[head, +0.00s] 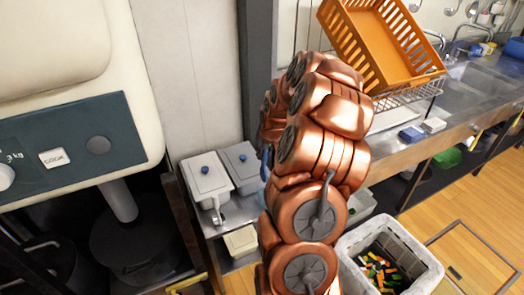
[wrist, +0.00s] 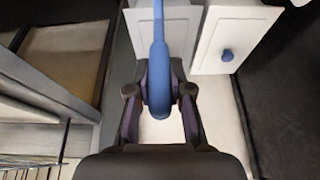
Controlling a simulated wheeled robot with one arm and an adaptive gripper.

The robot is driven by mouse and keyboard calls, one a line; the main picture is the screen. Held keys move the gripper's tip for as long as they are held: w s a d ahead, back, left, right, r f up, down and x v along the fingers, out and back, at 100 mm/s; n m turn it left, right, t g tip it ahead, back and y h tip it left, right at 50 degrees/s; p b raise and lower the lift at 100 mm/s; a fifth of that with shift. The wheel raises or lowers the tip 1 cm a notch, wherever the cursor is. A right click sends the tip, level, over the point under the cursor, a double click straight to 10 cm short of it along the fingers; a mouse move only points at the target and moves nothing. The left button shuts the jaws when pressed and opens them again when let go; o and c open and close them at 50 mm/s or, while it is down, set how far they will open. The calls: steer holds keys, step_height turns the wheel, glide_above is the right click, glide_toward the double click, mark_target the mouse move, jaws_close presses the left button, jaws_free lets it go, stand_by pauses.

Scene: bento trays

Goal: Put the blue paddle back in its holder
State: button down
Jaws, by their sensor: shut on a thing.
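The blue paddle (wrist: 159,62) is in the wrist view, its long handle running up the picture and its rounded, wider end between my fingers. My gripper (wrist: 159,92) is shut on it. In the head view my copper arm hides the gripper; a small blue patch (head: 266,163) shows at the arm's left edge, but I cannot tell if it is the paddle. The paddle passes in front of a white lidded container (wrist: 136,28) in the wrist view. I cannot make out which thing is the paddle's holder.
Two white containers with blue knobs, a left one (head: 206,178) and a right one (head: 240,160), stand on a metal counter left of my arm. A grey bin (head: 350,262) with scraps stands on the floor. An orange crate (head: 375,45) sits on a rack by the sink.

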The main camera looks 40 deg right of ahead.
glide_above(263, 181)
steer(key=shift+w+d+f, duration=0.1)
steer(key=shift+d+f, duration=0.05)
steer(key=shift+f, duration=0.75)
steer(key=shift+w+d+f, duration=0.1)
steer(key=shift+f, duration=0.75)
steer(key=shift+w+d+f, duration=0.1)
steer(key=shift+d+f, duration=0.05)
steer(key=shift+f, duration=0.75)
steer(key=shift+f+b, duration=0.35)
steer(key=shift+b, duration=0.15)
steer(key=shift+s+b, duration=0.1)
steer(key=shift+b, duration=0.3)
steer(key=shift+f, duration=0.2)
steer(key=shift+f+b, duration=2.1)
steer(key=shift+f, duration=1.6)
